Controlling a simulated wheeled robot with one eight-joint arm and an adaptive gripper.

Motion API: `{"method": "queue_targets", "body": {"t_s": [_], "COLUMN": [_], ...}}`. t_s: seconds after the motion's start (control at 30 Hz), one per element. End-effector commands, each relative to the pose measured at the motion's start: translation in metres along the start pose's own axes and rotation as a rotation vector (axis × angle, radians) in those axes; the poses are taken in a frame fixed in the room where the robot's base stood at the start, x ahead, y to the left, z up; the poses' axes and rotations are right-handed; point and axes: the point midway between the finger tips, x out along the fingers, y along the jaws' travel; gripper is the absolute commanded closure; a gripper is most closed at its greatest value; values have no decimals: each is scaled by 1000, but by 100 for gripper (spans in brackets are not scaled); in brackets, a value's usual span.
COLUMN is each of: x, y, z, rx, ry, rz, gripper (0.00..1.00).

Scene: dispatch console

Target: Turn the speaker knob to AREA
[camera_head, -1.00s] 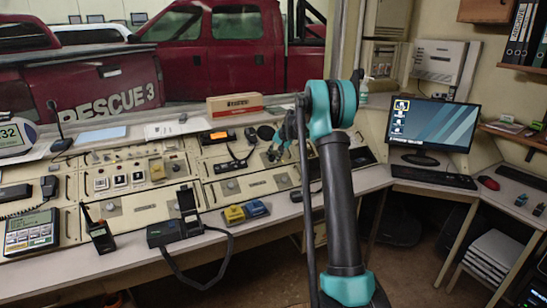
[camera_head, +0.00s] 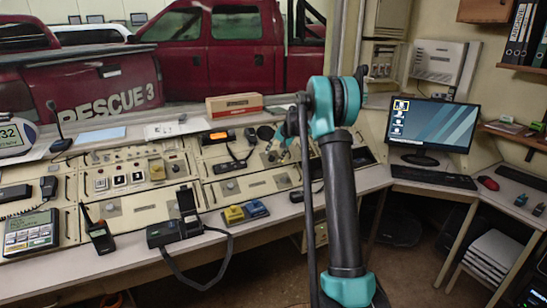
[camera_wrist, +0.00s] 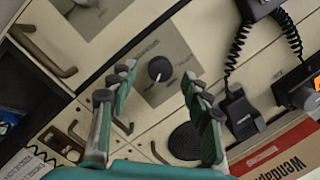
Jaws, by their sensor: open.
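In the wrist view, a round black knob (camera_wrist: 159,68) with a white pointer mark sits on a grey square plate (camera_wrist: 146,84) with printed lettering, upside down and too small to read. The pointer points toward the bottom of the picture. My gripper (camera_wrist: 159,80) is open, with one finger left and one right of the knob in the picture. In the head view, my gripper (camera_head: 283,143) is over the right part of the console, largely hidden by my arm; I cannot make out the knob there.
The console (camera_head: 128,209) has handles and switches. A round speaker grille (camera_wrist: 186,141), a corded handset (camera_wrist: 242,113) and a red-white box (camera_wrist: 285,150) lie near my gripper in the wrist view.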

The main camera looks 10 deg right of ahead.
Motion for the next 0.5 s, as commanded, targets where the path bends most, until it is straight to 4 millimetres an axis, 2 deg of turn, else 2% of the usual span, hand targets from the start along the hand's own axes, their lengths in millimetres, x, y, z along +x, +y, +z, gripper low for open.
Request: {"method": "queue_targets", "body": {"t_s": [0.3, 0.5], "x": [-66, -91], "y": [0, 0], "z": [0, 0], "rx": [1, 1], "ry": [1, 0], "rz": [0, 0], "gripper": [51, 51]}}
